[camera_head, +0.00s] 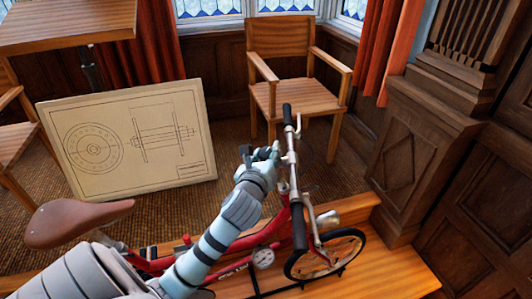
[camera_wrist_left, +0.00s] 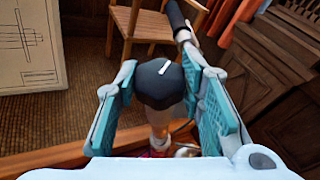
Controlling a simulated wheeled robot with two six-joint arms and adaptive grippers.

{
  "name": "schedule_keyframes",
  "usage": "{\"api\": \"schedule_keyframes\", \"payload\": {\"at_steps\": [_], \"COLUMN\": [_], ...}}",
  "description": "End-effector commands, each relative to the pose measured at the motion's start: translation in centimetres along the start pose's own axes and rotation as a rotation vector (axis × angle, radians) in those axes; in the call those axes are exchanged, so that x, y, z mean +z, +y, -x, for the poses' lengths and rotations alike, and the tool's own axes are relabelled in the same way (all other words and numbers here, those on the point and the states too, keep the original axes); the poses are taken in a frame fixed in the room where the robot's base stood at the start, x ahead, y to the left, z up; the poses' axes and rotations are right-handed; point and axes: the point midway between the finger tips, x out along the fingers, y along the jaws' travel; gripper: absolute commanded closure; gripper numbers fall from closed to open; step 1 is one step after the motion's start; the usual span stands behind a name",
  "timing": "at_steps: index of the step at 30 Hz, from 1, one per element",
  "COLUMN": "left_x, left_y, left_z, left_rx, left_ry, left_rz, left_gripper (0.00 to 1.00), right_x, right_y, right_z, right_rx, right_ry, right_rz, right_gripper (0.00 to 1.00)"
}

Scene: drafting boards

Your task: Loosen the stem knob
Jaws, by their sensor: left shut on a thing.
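The stem knob (camera_wrist_left: 160,84) is black, with a white mark on top, and sits above a pale stem post (camera_wrist_left: 160,119) in the left wrist view. My left gripper (camera_wrist_left: 160,74) is shut on it, with one teal finger on each side. In the head view my left gripper (camera_head: 262,155) is beside the handlebar (camera_head: 292,168) of a red bicycle (camera_head: 278,228); the knob is hard to make out there. My right gripper is not in view.
The handlebar has black grips (camera_head: 287,114). The bicycle has a brown saddle (camera_head: 75,222) and stands on a wooden platform (camera_head: 390,274). Behind are a drawing board (camera_head: 130,170) and a wooden chair (camera_head: 283,42). Dark panelling (camera_head: 400,150) is at the right.

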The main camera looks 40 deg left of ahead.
Motion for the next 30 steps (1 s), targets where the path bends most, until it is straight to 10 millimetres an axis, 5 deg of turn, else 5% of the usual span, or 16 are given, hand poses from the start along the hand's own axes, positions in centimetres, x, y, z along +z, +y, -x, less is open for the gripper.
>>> {"api": "schedule_keyframes", "payload": {"at_steps": [30], "left_x": [0.23], "left_y": [-0.30], "left_z": [-0.18], "left_rx": [0.835], "left_ry": [-0.003], "left_rz": [0.302], "left_gripper": [0.93], "right_x": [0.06], "right_y": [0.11], "right_z": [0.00], "right_rx": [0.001], "right_ry": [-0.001], "right_rz": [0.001], "right_gripper": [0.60]}}
